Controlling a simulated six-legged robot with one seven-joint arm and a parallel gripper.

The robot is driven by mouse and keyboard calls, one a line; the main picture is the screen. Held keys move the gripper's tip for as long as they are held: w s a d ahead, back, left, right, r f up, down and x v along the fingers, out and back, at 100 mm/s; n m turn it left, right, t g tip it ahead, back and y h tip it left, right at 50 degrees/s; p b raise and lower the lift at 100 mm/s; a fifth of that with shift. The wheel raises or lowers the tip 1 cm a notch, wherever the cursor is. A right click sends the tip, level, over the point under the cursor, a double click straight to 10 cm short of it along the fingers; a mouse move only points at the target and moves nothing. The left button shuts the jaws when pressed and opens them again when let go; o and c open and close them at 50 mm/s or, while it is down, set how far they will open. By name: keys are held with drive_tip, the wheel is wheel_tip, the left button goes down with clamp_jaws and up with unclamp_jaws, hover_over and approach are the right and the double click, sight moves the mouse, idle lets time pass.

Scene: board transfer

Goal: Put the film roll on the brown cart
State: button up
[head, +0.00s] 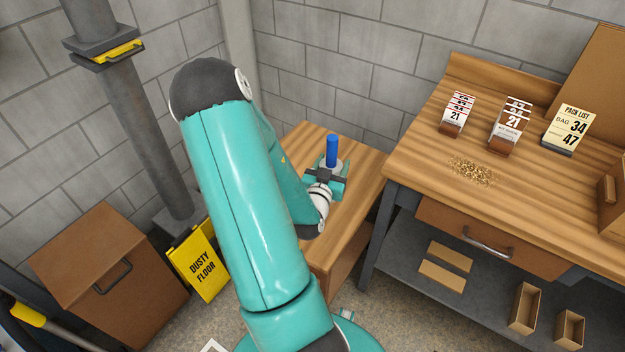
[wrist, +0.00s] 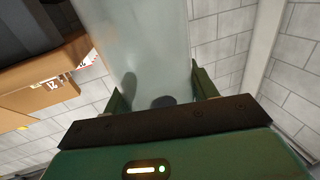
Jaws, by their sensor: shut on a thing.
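The film roll is a pale, translucent cylinder with a blue core end standing up (head: 332,150). In the wrist view its pale body (wrist: 140,45) fills the upper middle between the two fingers. My gripper (head: 328,172) is shut on the film roll and holds it roughly upright; it also shows in the wrist view (wrist: 160,95). In the head view the gripper and roll appear over a low brown wood-topped unit (head: 352,215), which may be the brown cart. I cannot tell whether the roll touches that top.
A wooden workbench (head: 420,150) with small card stands (head: 457,112) is at the right. A brown box with a handle (head: 85,260) stands at the left, beside a yellow "DUSTY FLOOR" sign (head: 198,262) and a grey post (head: 150,130). A block wall closes the back.

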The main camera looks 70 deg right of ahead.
drive_tip(key=shift+s+d+r+g, duration=0.1)
drive_tip(key=shift+s+g, duration=0.05)
drive_tip(key=shift+s, duration=0.3)
drive_tip(key=shift+s+d+r+g, duration=0.1)
drive_tip(key=shift+s+g, duration=0.05)
drive_tip(key=shift+s, duration=0.25)
drive_tip(key=shift+d+m, duration=0.1)
drive_tip(key=shift+m, duration=0.2)
drive_tip(key=w+d+f, duration=0.7)
drive_tip(key=w+f, duration=0.4)
drive_tip(key=f, duration=0.2)
drive_tip(key=shift+w+d, duration=0.15)
drive_tip(key=shift+d, duration=0.05)
drive_tip(key=shift+f, duration=0.1)
drive_tip(key=o, duration=1.2)
drive_tip(key=shift+c, duration=0.2)
